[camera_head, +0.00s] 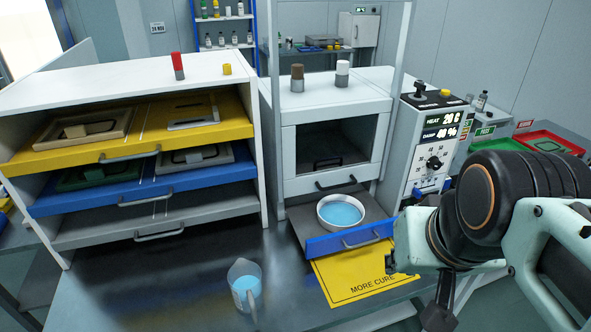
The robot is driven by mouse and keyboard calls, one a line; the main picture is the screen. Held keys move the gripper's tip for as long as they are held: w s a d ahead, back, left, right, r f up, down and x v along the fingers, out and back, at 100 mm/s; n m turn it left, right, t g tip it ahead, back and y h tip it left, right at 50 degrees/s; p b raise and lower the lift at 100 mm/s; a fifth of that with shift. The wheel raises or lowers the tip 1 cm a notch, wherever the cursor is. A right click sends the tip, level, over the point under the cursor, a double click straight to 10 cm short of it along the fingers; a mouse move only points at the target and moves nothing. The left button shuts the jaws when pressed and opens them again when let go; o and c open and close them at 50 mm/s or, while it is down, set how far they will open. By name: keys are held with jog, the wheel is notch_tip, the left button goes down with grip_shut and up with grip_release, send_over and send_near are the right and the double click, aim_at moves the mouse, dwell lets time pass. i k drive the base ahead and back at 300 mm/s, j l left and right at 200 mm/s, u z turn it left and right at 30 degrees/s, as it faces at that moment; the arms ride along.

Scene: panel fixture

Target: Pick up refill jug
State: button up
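The refill jug (245,286) is a small clear jug with blue liquid in it. It stands upright on the dark bench top near the front edge, with its handle toward the front right. My arm comes in from the right, and my gripper (439,308) shows only in part at the lower right, well apart from the jug. The arm hides much of it, and its opening cannot be made out.
A cabinet with yellow, blue and grey drawers (150,205) stands at left. The bench around the jug is clear.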

aim_at(245, 278)
jog(key=i+u, duration=0.15)
jog(key=u, duration=1.4)
